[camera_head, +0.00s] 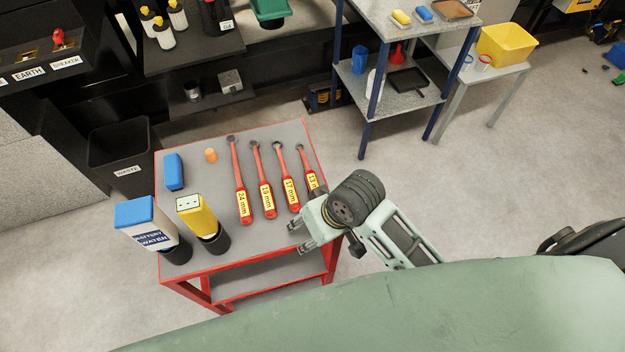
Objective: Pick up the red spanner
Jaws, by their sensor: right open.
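Several red-handled spanners with grey heads lie side by side on a red-framed table (272,134). Yellow labels mark them as the 24 mm spanner (240,185), the 19 mm spanner (264,185), the 17 mm spanner (288,182) and a shortest one (311,183), whose label reads 13 and is partly covered by my right gripper. My right gripper (297,237) is open and empty at the table's right front edge, near the handle ends of the two rightmost spanners. My left gripper is not in view.
A blue block (174,172), an orange cylinder (210,155), a battery water bottle (146,222) and a yellow device (195,214) stand left of the spanners. A waste bin (122,160) is beyond the table's left side. A grey shelf unit (418,30) stands at the back right.

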